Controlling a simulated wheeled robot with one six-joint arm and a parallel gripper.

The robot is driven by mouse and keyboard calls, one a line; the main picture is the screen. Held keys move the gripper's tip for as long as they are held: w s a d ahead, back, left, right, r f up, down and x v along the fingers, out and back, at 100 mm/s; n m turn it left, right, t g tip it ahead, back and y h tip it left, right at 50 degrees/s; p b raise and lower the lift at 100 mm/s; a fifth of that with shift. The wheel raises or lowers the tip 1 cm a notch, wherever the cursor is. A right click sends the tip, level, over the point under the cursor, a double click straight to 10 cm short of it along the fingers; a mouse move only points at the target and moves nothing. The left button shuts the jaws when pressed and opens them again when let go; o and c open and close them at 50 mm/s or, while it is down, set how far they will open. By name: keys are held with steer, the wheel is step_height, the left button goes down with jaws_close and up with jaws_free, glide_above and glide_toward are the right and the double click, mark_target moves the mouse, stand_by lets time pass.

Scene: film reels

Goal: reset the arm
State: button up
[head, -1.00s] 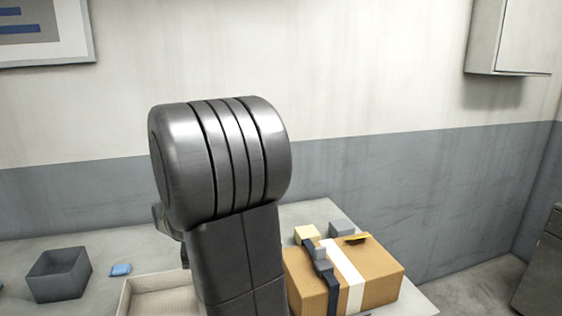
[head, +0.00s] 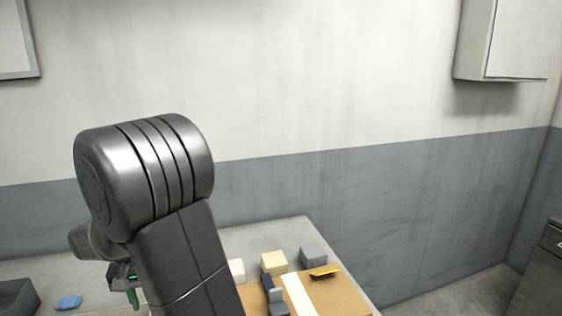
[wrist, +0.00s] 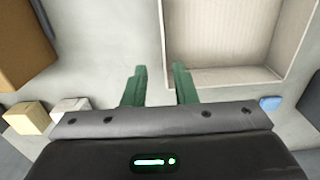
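My gripper (wrist: 158,88) shows in the wrist view with its two green fingers apart and nothing between them. It hangs above the grey table, beside a shallow cream tray (wrist: 222,75) that looks empty where it shows. In the head view my gripper is partly seen low at the left (head: 133,285), mostly hidden behind my arm. My arm stands bent above the table and hides part of it.
A cardboard box (head: 340,294) with a white strip and a dark strap stands at the right. Behind it are a cream block (head: 273,263) and a grey block (head: 313,257). A blue piece (head: 68,302) and a dark open bin (head: 18,298) are at the left. A wall cabinet (head: 510,40) hangs upper right.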

steer(key=f, duration=0.6)
steer(key=shift+s+a+f, duration=0.25)
steer(key=shift+f, duration=0.25)
steer(key=shift+d, duration=0.15)
